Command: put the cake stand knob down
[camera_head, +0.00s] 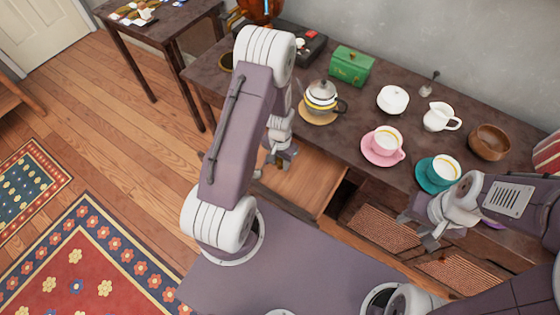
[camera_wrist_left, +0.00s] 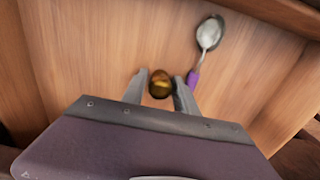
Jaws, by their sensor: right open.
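The cake stand knob (camera_wrist_left: 160,83), small, round and brown-gold, sits between the fingertips of my left gripper (camera_wrist_left: 160,90) in the left wrist view. The fingers flank it closely on both sides and appear to touch it. Below is the pale wooden floor of an open drawer (camera_wrist_left: 85,45). In the head view my left gripper (camera_head: 281,158) is over the drawer (camera_head: 305,190), and the knob cannot be made out there. My right gripper (camera_head: 422,230) is open and empty, in front of the table's edge at the right.
A spoon (camera_wrist_left: 209,35) with a purple handle lies in the drawer beside the right finger. On the table (camera_head: 345,140) stand a silver-lidded pot (camera_head: 321,95), green box (camera_head: 351,66), pink cup (camera_head: 387,138), teal saucer (camera_head: 427,177), white creamer (camera_head: 439,116) and wooden bowl (camera_head: 489,142).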

